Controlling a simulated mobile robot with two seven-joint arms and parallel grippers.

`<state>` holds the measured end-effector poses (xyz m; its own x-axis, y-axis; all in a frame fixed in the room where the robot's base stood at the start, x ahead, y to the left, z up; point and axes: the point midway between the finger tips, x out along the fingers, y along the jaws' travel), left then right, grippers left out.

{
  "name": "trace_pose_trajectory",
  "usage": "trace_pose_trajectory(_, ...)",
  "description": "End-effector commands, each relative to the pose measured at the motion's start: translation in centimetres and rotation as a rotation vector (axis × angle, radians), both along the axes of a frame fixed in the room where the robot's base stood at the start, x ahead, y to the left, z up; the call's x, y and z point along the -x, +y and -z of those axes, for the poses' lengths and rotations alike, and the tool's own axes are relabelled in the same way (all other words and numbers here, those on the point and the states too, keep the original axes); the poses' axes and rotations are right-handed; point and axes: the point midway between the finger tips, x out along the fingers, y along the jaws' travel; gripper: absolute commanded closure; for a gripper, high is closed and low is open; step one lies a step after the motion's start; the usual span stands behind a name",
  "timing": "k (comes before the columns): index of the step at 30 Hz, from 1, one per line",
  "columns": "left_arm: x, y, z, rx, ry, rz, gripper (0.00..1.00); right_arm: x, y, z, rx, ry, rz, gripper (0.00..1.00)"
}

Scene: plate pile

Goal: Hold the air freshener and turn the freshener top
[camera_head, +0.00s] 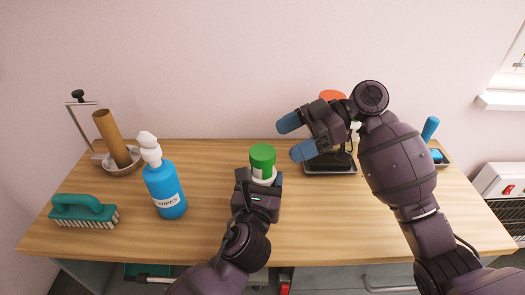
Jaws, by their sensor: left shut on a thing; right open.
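The air freshener stands in the middle of the table, with a green top (262,156) and a white body (263,175) below it. My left gripper (262,182) is at its body from the front and is shut on it; its fingers hide most of the lower body. The freshener looks upright. My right gripper (290,137) is open and empty, up and to the right of the green top, with its blue fingertips pointing left and apart from the freshener.
A blue wipes bottle (164,188) with a white pump stands left of the freshener. A teal brush (84,211) lies at the far left. A dark tray (331,169) and a red-orange item (332,95) are partly behind my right arm.

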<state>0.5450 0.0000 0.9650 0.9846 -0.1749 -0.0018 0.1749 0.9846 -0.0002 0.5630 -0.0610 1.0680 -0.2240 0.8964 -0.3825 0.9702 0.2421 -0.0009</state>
Motion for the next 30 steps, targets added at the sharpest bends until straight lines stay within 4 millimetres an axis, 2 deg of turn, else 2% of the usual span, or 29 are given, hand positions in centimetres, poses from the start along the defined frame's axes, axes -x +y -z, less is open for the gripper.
trace_pose_trajectory(6, 0.0, 0.0, 0.0, 0.000, 0.000, 0.000, 0.65, 0.9, 3.4, 1.4, -0.002, 0.000, -0.002, 0.18)
trace_pose_trajectory(12, 0.0, 0.0, 0.0, 0.000, 0.000, 0.000, 0.65, 1.4, 5.4, 2.3, -0.002, 0.001, -0.002, 0.18)
trace_pose_trajectory(25, 0.0, 0.0, 0.0, 0.000, 0.000, 0.000, 0.65, 1.6, 6.2, 2.6, 0.000, 0.000, 0.000, 0.18)
trace_pose_trajectory(30, 0.0, 0.0, 0.0, 0.000, 0.000, 0.000, 0.65, 1.5, 6.1, 2.6, 0.000, 0.000, 0.000, 0.42)
